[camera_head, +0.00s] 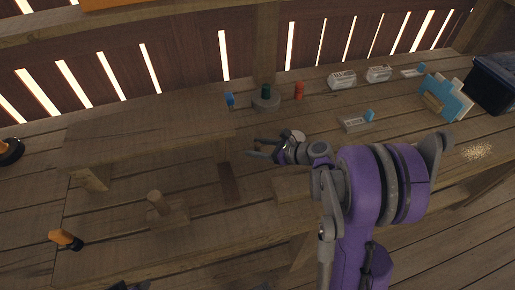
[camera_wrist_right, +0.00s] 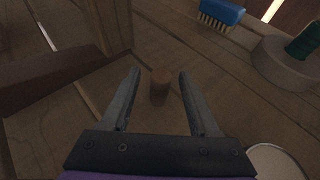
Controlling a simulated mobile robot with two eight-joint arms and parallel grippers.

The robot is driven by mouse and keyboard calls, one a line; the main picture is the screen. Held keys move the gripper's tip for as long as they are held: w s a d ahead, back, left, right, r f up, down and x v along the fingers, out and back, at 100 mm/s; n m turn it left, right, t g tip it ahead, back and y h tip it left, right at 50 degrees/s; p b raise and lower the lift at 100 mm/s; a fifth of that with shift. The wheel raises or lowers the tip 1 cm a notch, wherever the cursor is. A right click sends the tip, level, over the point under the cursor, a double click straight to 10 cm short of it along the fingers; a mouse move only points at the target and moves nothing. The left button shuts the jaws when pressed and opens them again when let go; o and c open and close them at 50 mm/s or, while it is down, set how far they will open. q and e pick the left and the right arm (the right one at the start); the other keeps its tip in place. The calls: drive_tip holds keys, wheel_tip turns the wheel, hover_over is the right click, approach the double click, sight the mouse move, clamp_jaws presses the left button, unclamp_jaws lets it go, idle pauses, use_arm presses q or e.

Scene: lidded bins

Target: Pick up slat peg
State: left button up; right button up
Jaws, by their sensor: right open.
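A short brown cylindrical peg (camera_wrist_right: 159,86), likely the slat peg, stands upright in the right wrist view. My right gripper (camera_wrist_right: 159,76) is open, with one finger on each side of the peg and visible gaps between. In the head view my right gripper (camera_head: 256,148) is low over the middle of the wooden bench. I cannot make out the peg there; the gripper may hide it. My left gripper is not recognisable in these views.
A blue brush (camera_wrist_right: 222,12) and a round grey base (camera_wrist_right: 284,66) with a green top lie beyond the gripper. A white disc (camera_wrist_right: 276,162) is close on the right. A wooden post (camera_head: 156,202) on a block and an orange-handled item (camera_head: 64,239) are at left.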

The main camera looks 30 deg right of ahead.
clamp_jaws()
drive_tip(key=shift+r, duration=0.15)
idle(0.4)
